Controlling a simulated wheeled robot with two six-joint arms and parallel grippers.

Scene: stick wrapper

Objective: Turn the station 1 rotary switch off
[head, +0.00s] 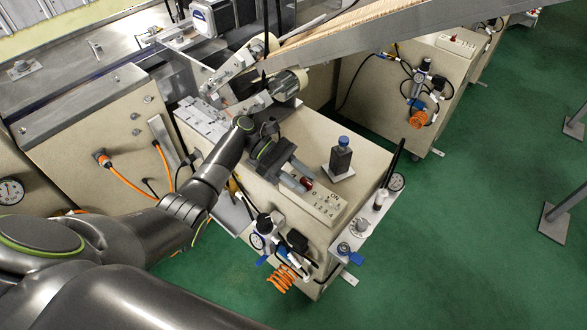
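The station's cream machine cabinet (280,210) stands in the middle of the head view. A small control strip (328,207) with several knobs or buttons runs along its front top edge. A small red switch part (307,184) shows at the left end of this strip. My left gripper (303,181) reaches over the cabinet top, with its fingertips at the red part. Its two fingers look apart. I cannot tell whether they touch the red part, or which way the switch is turned. The gripper hides the strip's far left end. My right gripper is not in view.
A dark bottle with a blue cap (341,156) stands on the cabinet top, right of my gripper. A regulator with a gauge and orange coiled hose (282,278) hangs at the front. A metal beam (370,35) crosses above. Green floor (450,240) is open at the right.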

